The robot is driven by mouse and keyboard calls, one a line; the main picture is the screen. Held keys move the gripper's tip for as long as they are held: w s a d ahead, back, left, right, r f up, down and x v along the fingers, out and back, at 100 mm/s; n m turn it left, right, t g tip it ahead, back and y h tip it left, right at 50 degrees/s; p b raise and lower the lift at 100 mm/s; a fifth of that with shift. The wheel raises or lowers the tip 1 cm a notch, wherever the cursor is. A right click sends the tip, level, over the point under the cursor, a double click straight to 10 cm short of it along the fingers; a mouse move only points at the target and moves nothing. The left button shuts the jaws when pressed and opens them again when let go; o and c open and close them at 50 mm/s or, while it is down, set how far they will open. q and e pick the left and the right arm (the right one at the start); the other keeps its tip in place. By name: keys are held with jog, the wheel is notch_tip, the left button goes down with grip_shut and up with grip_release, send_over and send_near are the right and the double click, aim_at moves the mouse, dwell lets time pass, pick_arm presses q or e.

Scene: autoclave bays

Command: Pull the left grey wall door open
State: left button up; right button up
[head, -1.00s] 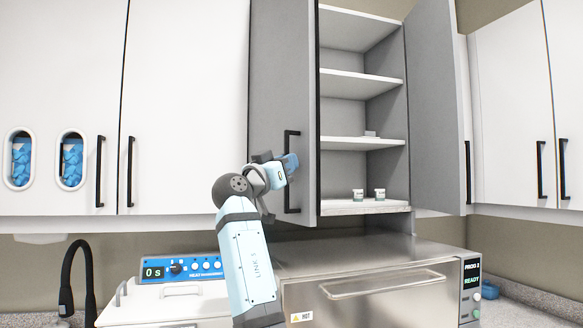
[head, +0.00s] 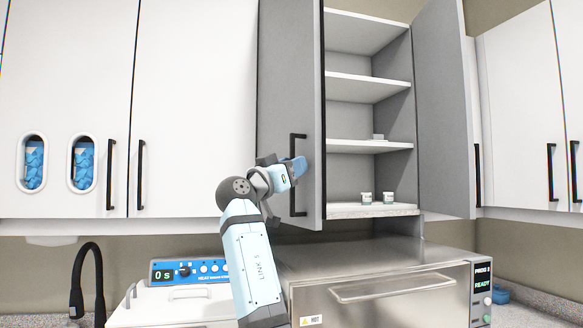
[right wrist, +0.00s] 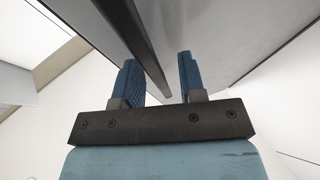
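The left grey wall door (head: 279,75) stands partly open in the head view, swung out from the cabinet so the shelves beside it show. Its black bar handle (head: 293,202) is upright near the door's free edge. My right gripper (head: 297,168) is at the handle's middle, fingers pointing right, and hides part of it. In the right wrist view the two blue fingers (right wrist: 160,78) are apart, with the dark handle (right wrist: 133,35) running between them, nearer the left finger. A gap shows on the right finger's side. My left gripper is not in view.
The right grey door (head: 443,110) is wide open. Small jars (head: 366,198) stand on the bottom shelf (head: 345,211). Below are a steel oven-like unit (head: 400,270) and a white heated bath (head: 175,310). White wall cabinets (head: 195,90) flank the left side.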

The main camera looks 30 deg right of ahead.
jog(key=b+v, duration=0.2)
jog(key=v, duration=1.1)
jog(key=shift+a+f, duration=0.2)
jog(key=shift+a, duration=0.15)
jog(key=shift+s, duration=0.1)
